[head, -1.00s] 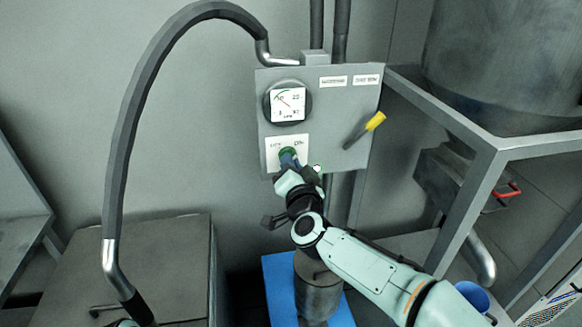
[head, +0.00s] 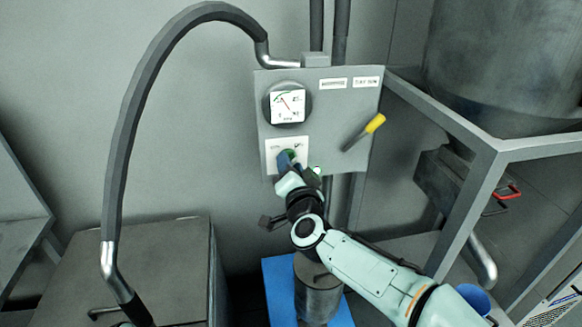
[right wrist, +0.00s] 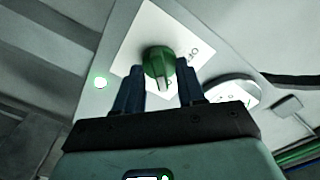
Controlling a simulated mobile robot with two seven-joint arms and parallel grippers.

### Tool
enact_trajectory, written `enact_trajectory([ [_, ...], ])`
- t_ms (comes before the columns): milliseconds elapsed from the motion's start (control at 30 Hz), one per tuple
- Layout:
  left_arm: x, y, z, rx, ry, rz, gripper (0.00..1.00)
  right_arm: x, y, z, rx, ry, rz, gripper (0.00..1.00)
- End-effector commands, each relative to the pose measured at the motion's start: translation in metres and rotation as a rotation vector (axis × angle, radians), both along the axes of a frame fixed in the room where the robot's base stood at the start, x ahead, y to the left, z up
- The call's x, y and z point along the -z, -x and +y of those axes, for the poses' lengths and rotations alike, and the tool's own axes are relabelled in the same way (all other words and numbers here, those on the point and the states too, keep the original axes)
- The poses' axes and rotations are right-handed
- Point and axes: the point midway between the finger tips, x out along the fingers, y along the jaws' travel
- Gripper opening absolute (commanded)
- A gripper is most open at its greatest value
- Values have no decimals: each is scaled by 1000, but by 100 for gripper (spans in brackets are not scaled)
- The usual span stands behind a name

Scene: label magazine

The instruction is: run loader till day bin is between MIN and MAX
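The grey control panel (head: 345,110) hangs on the wall with a green knob (head: 292,154) on a white plate. My right gripper (head: 285,161) is at the knob. The round gauge (head: 288,104) above has a red needle and a green arc. Two label plates (head: 333,84) are too small to read surely. I cannot make out a bin with MIN and MAX marks.
A yellow-tipped lever (head: 364,131) sticks out right of the knob. A thick grey hose (head: 122,140) arches at left. A steel frame (head: 487,180) and large vessel (head: 505,60) stand at right. A grey canister (head: 318,292) stands on a blue mat (head: 279,285) below.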

Motion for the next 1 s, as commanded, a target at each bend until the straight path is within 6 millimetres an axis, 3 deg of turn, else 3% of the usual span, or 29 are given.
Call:
enact_trajectory([
  [267, 3, -1, 0, -1, -1, -2, 43, 0, 16, -3, -1, 1, -1, 39],
  [700, 7, -3, 0, -3, -1, -11, 43, -1, 107, -21, -1, 0, -1, 39],
  [1000, 7, -3, 0, -3, -1, -12, 43, 0, 131, -26, -1, 0, -1, 39],
])
